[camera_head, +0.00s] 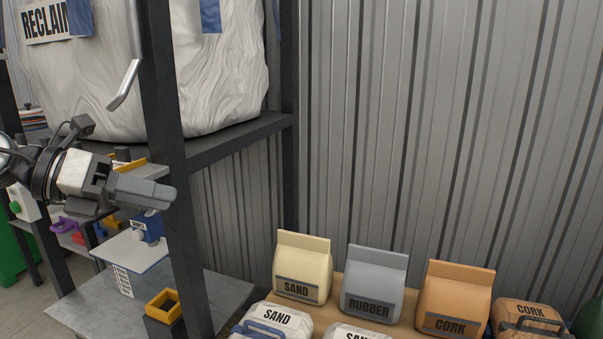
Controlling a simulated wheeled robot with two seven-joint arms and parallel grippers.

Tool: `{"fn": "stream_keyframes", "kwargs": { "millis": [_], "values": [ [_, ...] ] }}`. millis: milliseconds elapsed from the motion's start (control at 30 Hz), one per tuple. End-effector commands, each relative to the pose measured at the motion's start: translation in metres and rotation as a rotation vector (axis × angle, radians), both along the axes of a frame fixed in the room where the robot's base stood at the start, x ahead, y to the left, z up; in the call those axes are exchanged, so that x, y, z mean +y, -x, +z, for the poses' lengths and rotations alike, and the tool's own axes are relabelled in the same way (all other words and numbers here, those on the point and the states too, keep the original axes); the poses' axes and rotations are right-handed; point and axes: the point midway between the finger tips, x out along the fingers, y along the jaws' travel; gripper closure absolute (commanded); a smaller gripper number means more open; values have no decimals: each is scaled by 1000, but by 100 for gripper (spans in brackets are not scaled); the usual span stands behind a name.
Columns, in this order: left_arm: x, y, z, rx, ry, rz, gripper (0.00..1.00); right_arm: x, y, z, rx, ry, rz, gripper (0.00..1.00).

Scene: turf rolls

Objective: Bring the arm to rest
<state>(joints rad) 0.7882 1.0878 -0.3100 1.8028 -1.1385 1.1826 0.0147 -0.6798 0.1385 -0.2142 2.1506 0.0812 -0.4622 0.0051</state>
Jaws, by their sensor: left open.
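My left gripper (153,193) comes in from the left edge and hangs in the air, in front of the dark shelf post. Its fingers point right and slightly down. It is open and nothing shows between the fingers. Seen from the side, the gap between the fingers is hard to make out. My right gripper is not in the head view.
A dark metal rack (167,120) holds a large white sack (215,70). Below right, a wooden surface (343,293) carries bags of sand (302,266), rubber (372,282) and cork (455,297). A yellow square-topped holder (163,304) stands on a grey table (85,303).

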Motion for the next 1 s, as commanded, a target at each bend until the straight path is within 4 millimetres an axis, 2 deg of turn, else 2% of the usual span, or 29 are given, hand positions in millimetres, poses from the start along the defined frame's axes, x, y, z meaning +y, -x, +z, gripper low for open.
{"fn": "stream_keyframes", "kwargs": {
  "millis": [33, 100, 200, 267, 367, 467, 500, 600, 700, 833, 900, 1000],
  "values": [
    [-33, 3, -21, 68, 162, -46, 50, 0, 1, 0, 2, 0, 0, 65],
    [-67, 7, -37, 163, 410, -60, 50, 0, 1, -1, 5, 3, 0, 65],
    [-94, 10, -59, 336, 766, 1, 50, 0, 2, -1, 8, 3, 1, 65],
    [-100, 10, -76, 457, 973, 80, 50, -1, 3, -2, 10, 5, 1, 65],
    [-98, 10, -119, 686, 1290, 277, 50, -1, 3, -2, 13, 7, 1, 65],
    [-90, 20, -182, 938, 1560, 547, 50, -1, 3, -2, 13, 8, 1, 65],
    [-88, 29, -212, 1044, 1650, 673, 50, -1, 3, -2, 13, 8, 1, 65],
    [-86, 62, -278, 1279, 1805, 967, 50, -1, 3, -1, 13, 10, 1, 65],
    [-91, 100, -328, 1470, 1885, 1219, 50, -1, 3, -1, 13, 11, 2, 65],
    [-100, 144, -368, 1645, 1923, 1452, 50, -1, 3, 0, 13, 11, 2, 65],
    [-104, 159, -379, 1703, 1928, 1526, 50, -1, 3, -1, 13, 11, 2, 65],
    [-107, 169, -386, 1743, 1928, 1578, 50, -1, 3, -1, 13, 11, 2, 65]
  ]
}}
